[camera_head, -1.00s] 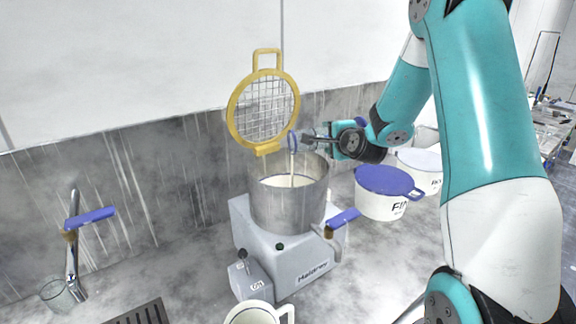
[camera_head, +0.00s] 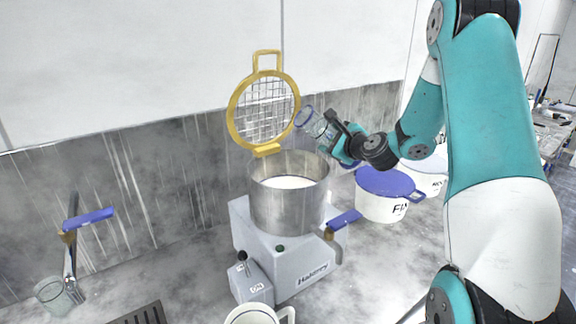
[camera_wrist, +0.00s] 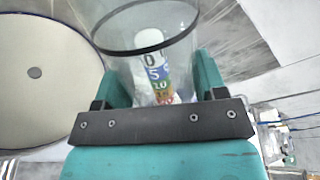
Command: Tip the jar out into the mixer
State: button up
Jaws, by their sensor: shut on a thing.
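My gripper (camera_head: 337,138) is shut on a clear jar (camera_head: 318,128) with a dark blue rim. The jar is tilted, its mouth pointing up and left, above and to the right of the mixer bowl. In the wrist view the jar (camera_wrist: 150,60) sits between the teal fingers, with a coloured number scale on its side, and looks empty. The mixer (camera_head: 285,262) has a steel bowl (camera_head: 288,212) with white liquid inside. Its yellow-framed mesh lid (camera_head: 232,118) stands open behind the bowl.
A white tub with a blue lid (camera_head: 385,180) stands right of the mixer, another white tub (camera_head: 425,178) behind it. A white mug (camera_head: 250,316) is in front. A tap with a blue lever (camera_head: 88,219) and a glass (camera_head: 58,297) are at left.

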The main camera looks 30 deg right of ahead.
jog(key=shift+a+f+m+t+b, duration=0.35)
jog(key=shift+f+m+b, duration=0.2)
jog(key=shift+m+b, duration=0.45)
jog(key=shift+w+d+r+m+y+p, duration=0.15)
jog(key=shift+d+r+m+y+p, duration=0.25)
jog(key=shift+m, duration=0.3)
jog(key=shift+m+t, duration=0.35)
jog(key=shift+m, duration=0.35)
notch_tip(320, 180, up, 6)
jog(key=p, duration=0.6)
jog(key=shift+a+r, duration=0.15)
jog(key=shift+r, duration=0.1)
jog(key=shift+f+m+b, duration=0.45)
jog(key=shift+f+m, duration=0.25)
jog(key=shift+m, duration=0.1)
jog(key=shift+f+m+t, duration=0.15)
jog(key=shift+m+t, duration=0.15)
jog(key=shift+m, duration=0.8)
